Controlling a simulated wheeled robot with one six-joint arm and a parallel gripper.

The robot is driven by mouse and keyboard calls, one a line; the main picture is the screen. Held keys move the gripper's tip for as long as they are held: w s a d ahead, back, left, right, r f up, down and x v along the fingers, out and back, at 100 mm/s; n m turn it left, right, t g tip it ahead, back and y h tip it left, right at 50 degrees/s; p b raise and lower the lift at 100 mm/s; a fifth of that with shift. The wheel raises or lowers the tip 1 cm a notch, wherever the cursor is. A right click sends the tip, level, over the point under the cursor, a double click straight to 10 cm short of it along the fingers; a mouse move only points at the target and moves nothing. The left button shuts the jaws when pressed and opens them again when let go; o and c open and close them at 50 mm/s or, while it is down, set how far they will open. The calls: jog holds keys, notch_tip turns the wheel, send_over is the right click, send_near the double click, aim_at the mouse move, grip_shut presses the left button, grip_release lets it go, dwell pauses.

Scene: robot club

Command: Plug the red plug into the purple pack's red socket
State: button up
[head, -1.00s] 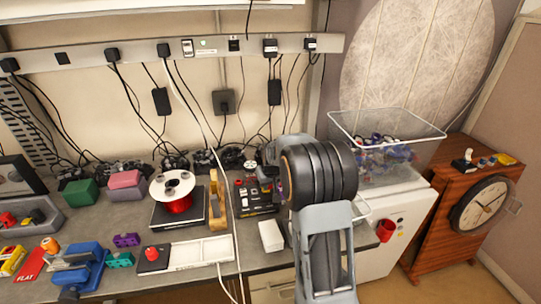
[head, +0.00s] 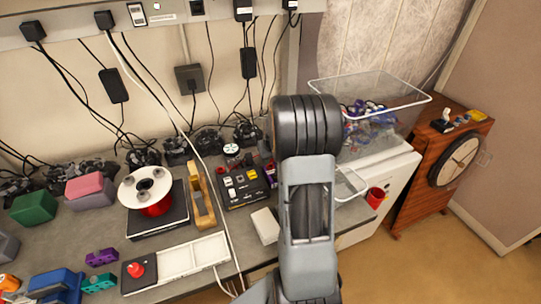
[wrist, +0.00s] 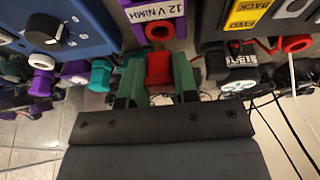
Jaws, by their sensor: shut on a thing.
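My gripper (wrist: 158,82) shows in the wrist view, its two green fingers shut on the red plug (wrist: 158,68). The purple pack (wrist: 181,27), with a white 12 V NiMH label, is just beyond the plug. Its red socket (wrist: 159,32) is a round ring with a dark hole, almost in line with the plug. A narrow gap seems to separate plug and socket in the picture; the depth between them is hard to tell. In the head view my arm hides the gripper and plug.
In the wrist view a blue box with a black dial (wrist: 62,30) is left of the pack. A black box with a yellow label (wrist: 240,20) and a red ring on a white cord (wrist: 296,43) are right. Cables hang close by.

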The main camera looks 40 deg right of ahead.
jog(key=shift+f, duration=0.55)
jog(key=shift+b, duration=0.45)
jog(key=shift+s+f+b, duration=0.1)
jog(key=shift+b, duration=0.6)
dwell(1.5)
jog(key=shift+f+b, duration=0.8)
jog(key=shift+b, duration=0.4)
dwell(2.0)
jog(key=o, duration=1)
jog(key=shift+c, duration=0.2)
jog(key=shift+r, duration=0.1)
jog(key=shift+b+v, duration=0.45)
jog(key=shift+v, duration=3.2)
